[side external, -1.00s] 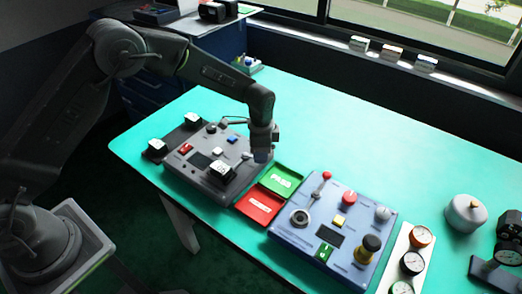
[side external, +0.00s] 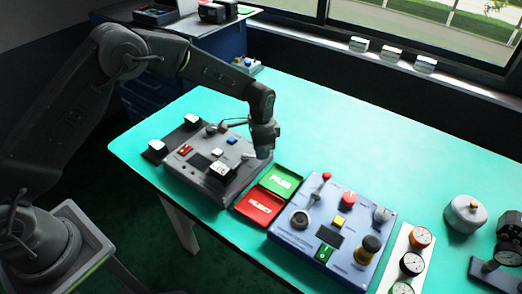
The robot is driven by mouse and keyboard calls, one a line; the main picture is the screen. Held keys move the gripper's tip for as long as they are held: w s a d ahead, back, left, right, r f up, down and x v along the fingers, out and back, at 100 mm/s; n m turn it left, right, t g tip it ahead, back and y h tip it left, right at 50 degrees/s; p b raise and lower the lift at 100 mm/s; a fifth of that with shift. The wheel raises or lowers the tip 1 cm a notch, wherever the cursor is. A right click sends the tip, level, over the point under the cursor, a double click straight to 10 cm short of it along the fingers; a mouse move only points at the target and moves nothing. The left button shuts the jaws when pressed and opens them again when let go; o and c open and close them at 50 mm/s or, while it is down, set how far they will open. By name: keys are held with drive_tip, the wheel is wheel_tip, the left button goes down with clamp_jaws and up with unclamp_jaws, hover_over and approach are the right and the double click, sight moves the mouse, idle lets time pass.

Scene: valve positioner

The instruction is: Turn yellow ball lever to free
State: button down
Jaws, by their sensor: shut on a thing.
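My gripper (side external: 263,152) points down at the right end of the grey panel (side external: 225,185). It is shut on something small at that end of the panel. The yellow ball lever does not show; the fingers and wrist cover the place where they grip, so its ball and its angle are hidden. I cannot read any free mark on the panel from this view.
A blue panel (side external: 292,236) with a red-ball lever (side external: 326,176) stands to the right.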

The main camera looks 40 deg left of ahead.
drive_tip(key=n, duration=0.2)
drive_tip(key=w+a+n, duration=0.1)
drive_tip(key=n, duration=0.2)
drive_tip(key=shift+w+a+n, duration=0.3)
drive_tip(key=shift+a, duration=0.05)
drive_tip(key=n, duration=0.1)
drive_tip(key=a+n, duration=0.1)
drive_tip(key=n, duration=0.1)
drive_tip(key=a+n, duration=0.1)
drive_tip(key=n, duration=0.1)
drive_tip(key=shift+w+a, duration=0.1)
drive_tip(key=shift+w, duration=0.2)
drive_tip(key=shift+n, duration=0.4)
drive_tip(key=c, duration=1)
unclamp_jaws()
drive_tip(key=shift+o, duration=0.2)
wheel_tip(320, 180, up, 14)
